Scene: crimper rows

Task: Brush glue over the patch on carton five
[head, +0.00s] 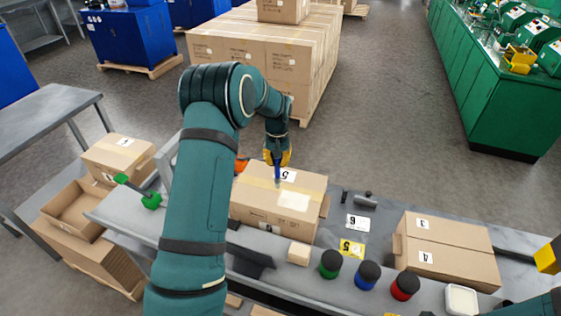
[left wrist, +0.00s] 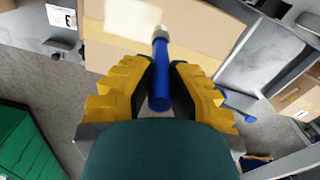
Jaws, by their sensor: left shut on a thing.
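My left gripper (head: 277,160) is shut on a blue-handled brush (head: 277,172), held over the carton's far part, beside the label.
Green (head: 330,264), blue (head: 367,275) and red (head: 405,287) black-lidded jars stand at the bench front, beside a small tan block (head: 299,253). Cartons marked 3 and 4 (head: 455,248) sit right, near a white container (head: 461,299). Number tags (head: 357,222) lie between.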

